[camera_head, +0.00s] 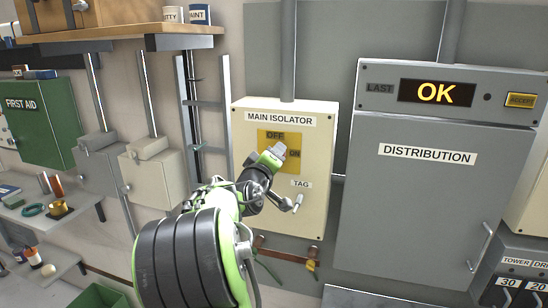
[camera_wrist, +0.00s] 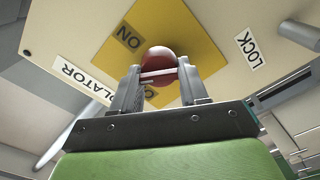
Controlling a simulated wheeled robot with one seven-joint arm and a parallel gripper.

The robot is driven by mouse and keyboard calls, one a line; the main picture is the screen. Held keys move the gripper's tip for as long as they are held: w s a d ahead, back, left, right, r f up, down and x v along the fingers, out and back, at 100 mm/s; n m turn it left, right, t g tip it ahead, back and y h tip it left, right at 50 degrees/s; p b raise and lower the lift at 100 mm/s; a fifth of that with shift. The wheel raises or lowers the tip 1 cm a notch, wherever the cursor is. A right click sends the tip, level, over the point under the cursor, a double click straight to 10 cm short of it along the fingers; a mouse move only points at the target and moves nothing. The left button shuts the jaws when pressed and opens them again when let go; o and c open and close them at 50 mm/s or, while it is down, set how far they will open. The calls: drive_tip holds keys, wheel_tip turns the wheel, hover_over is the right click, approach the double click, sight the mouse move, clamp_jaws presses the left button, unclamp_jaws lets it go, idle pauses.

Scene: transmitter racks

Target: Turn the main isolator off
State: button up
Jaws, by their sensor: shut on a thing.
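The main isolator is a cream box (camera_head: 240,150) on the wall, labelled MAIN ISOLATOR. Its yellow plate (camera_head: 293,140) reads OFF at the top and ON at the right. In the wrist view, the yellow plate (camera_wrist: 185,25) carries a round red knob (camera_wrist: 160,55). My gripper (camera_wrist: 159,70) is shut on this knob, one finger on each side, with a pale bar crossing it. In the head view my gripper (camera_head: 272,158) is at the plate and hides the knob. I cannot tell which mark the knob points to.
A grey DISTRIBUTION cabinet (camera_head: 415,210) stands to the right, its display (camera_head: 436,93) reading OK. Smaller switch boxes (camera_head: 155,180) and a green first aid box (camera_head: 40,125) are at the left.

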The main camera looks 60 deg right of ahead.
drive_tip(key=shift+n+p, duration=0.85)
drive_tip(key=shift+n, duration=2.45)
drive_tip(key=shift+f, duration=0.1)
drive_tip(key=o, duration=1)
drive_tip(key=shift+w, duration=0.1)
drive_tip(key=shift+o, duration=0.2)
drive_tip(key=s+a+b, duration=0.2)
drive_tip(key=a+b, duration=0.1)
drive_tip(key=a, duration=1.2)
drive_tip(key=shift+s+a, duration=0.25)
drive_tip(key=shift+a, duration=0.1)
